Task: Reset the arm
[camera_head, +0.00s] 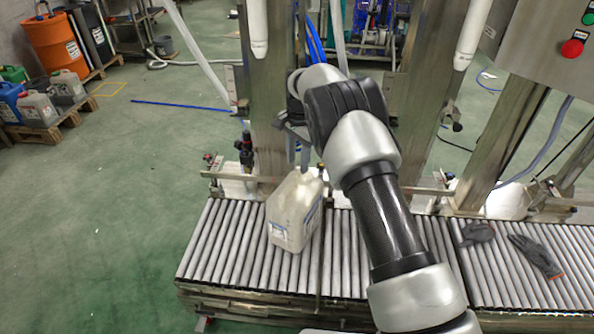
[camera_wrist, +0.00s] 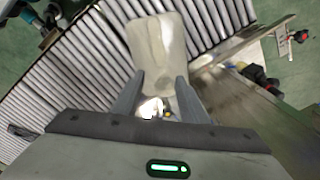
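A cream plastic jerrycan (camera_head: 295,212) stands upright on the roller conveyor (camera_head: 225,245), left of my arm in the head view. In the wrist view the jerrycan (camera_wrist: 160,52) lies beyond my fingertips, with a small white part of its top showing between the fingers. My gripper (camera_head: 298,155) is above the jerrycan's top, partly hidden behind my wrist in the head view. In the wrist view my gripper (camera_wrist: 162,82) has its two fingers well apart with nothing clamped between them. Whether a finger touches the jerrycan cannot be told.
Steel posts (camera_head: 263,95) and a rail stand close behind the conveyor. Two white lances (camera_head: 257,28) (camera_head: 472,35) hang above. Grey gloves (camera_head: 535,255) lie on the right rollers. A control box (camera_head: 545,50) is at upper right. The green floor at left is mostly clear.

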